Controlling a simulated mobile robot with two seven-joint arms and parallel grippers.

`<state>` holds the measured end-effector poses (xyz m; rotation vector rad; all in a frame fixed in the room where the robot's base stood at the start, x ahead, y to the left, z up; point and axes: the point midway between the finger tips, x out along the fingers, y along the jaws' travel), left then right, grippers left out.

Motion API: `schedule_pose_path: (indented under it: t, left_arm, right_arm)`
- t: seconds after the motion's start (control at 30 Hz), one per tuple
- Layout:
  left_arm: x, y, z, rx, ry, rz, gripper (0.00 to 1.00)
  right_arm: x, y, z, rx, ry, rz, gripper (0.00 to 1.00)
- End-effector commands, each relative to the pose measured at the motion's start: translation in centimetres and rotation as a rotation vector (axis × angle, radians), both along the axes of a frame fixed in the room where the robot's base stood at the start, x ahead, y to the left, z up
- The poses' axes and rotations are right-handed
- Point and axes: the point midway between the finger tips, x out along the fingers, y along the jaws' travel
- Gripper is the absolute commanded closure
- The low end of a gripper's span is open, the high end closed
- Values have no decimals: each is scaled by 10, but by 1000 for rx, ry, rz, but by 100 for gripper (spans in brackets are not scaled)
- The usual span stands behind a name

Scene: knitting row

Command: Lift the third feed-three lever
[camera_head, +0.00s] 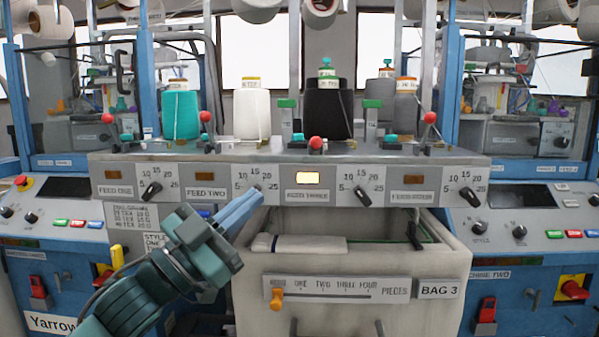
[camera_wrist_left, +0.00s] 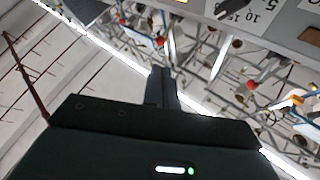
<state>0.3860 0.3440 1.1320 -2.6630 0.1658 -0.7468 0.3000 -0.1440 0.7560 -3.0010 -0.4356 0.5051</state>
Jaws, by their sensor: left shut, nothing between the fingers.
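The feed three lever (camera_head: 315,143) has a red ball knob and stands on the grey rail above the FEED THREE label (camera_head: 307,196). Its knob sits lower than the other red knobs along the rail. The lamp (camera_head: 307,177) above that label glows yellow; the other lamps look dull. My left gripper (camera_head: 258,196) is shut and empty, in front of the panel at the feed two dial, below and left of the lever. Its shut fingers (camera_wrist_left: 162,88) also show in the left wrist view, apart from any knob. My right gripper is not in view.
Other red-knobbed levers stand at the left (camera_head: 108,118), at feed two (camera_head: 205,117) and at the right (camera_head: 430,117). Yarn cones, including a black one (camera_head: 327,108), stand behind the rail. An open cream bin (camera_head: 365,262) marked BAG 3 juts out below the panel.

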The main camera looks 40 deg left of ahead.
Motion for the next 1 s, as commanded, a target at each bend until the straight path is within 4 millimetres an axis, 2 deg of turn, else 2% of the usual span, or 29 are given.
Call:
schedule_pose_path:
  t: [0.03,0.1,0.7,1.0]
  left_arm:
    - [3,-2,-4,7,-8,0,100]
    - [11,-3,9,1,-5,2,100]
    - [78,-19,48,0,-4,3,100]
    - [99,-24,57,0,0,4,100]
  right_arm:
    - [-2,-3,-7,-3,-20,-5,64]
    - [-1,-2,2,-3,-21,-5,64]
    - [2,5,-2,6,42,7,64]
    - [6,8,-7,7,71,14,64]
